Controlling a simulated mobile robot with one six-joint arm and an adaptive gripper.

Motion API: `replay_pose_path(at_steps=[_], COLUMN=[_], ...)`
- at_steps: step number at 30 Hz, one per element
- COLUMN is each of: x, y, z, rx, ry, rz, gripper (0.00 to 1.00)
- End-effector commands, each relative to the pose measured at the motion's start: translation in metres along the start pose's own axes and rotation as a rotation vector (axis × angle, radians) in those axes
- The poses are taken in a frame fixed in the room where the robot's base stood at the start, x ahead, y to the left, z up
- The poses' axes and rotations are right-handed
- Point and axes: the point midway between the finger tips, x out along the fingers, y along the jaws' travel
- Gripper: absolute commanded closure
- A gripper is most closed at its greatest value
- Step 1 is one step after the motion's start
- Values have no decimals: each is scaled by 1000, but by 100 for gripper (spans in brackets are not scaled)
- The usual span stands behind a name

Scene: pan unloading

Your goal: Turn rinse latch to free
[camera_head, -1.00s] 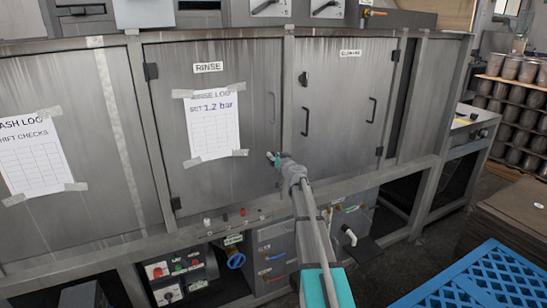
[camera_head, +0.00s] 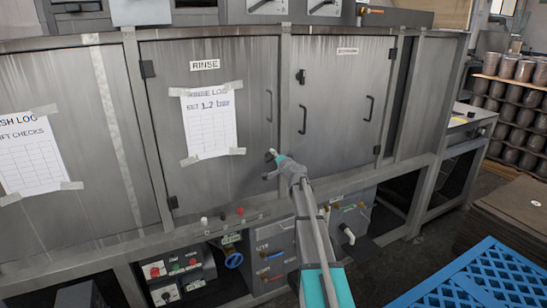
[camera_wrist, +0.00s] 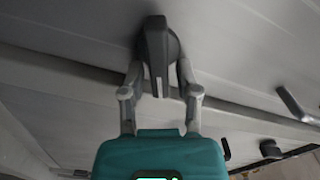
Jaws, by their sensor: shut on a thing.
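The rinse door (camera_head: 175,150) is a grey steel panel under a RINSE label, and it looks closed. My gripper (camera_head: 271,165) is at its right edge, below the bar handle (camera_head: 268,105). In the wrist view my gripper (camera_wrist: 158,75) has its two grey fingers on either side of the dark rinse latch (camera_wrist: 157,45) and is shut on it. The latch has a round base and a bar that runs upright in that view. In the head view the latch is mostly hidden by my gripper.
A second door (camera_head: 340,120) to the right has its own dark latch (camera_head: 301,76) and bar handle. A taped rinse log (camera_head: 209,122) hangs on the rinse door. Small knobs (camera_head: 240,211) and a control box (camera_head: 175,272) sit below. A blue crate (camera_head: 480,280) is at lower right.

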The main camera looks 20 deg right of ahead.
Motion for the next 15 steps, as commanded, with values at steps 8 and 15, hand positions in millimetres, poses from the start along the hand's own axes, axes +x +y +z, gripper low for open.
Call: replay_pose_path(at_steps=[8, 15], x=[0, 0], y=[5, 7], z=[1, 2], rx=[237, 371], ry=[-1, -1], rz=[0, 0], gripper=[100, 100])
